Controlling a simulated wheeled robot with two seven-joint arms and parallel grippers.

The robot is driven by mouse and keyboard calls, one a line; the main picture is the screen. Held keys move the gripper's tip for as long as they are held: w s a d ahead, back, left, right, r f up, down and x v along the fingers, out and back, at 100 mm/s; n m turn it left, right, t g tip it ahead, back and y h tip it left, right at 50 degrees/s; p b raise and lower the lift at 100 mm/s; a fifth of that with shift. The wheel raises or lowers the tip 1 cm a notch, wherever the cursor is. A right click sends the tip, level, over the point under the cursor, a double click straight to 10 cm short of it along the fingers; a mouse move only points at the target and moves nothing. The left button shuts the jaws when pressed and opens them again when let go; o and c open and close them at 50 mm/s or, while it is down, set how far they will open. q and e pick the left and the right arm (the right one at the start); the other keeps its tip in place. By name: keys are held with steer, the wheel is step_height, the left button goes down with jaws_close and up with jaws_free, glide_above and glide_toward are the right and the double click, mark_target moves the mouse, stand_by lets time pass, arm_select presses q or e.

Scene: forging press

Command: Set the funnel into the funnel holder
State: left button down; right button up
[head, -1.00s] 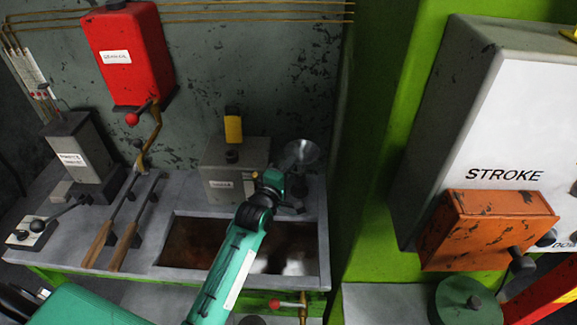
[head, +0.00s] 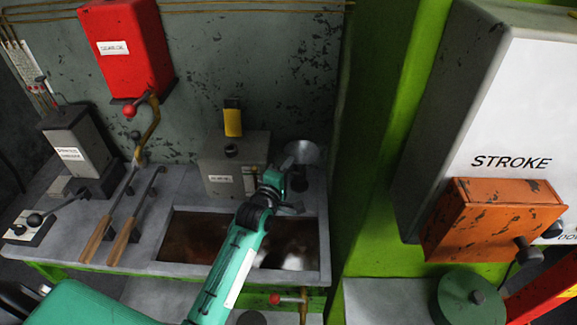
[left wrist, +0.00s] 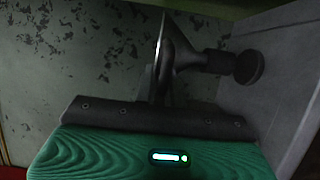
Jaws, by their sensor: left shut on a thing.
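The grey metal funnel (head: 305,152) is at the back right of the bench, mouth upward and roughly upright. In the left wrist view the funnel (left wrist: 181,55) appears sideways, its narrow end pointing right. My left gripper (head: 287,182) is shut on the funnel's side; in the left wrist view its dark fingers (left wrist: 157,98) reach the cone. A dark post with a round foot, apparently the funnel holder (left wrist: 247,67), is in line with the narrow end. I cannot tell whether the stem is inside it. My fingers partly hide this area. My right gripper is not in view.
A sunken basin (head: 195,238) lies in front of the funnel. A grey box (head: 222,178) stands left of it, and a green column (head: 385,150) rises close on the right. Two wooden-handled tools (head: 122,240) lie further left. A red box (head: 124,50) hangs above.

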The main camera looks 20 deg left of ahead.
arm_select(q)
steer(key=shift+f+b, duration=0.3)
steer(key=shift+f, duration=0.35)
steer(key=c, duration=1.4)
jaws_free()
steer(key=shift+s+f, duration=0.15)
steer(key=shift+s, duration=0.4)
steer(key=s+a+b, duration=0.1)
steer(key=s+b, duration=0.2)
steer(key=s, duration=0.9)
steer(key=shift+s+a, duration=0.25)
steer(key=shift+s, duration=0.05)
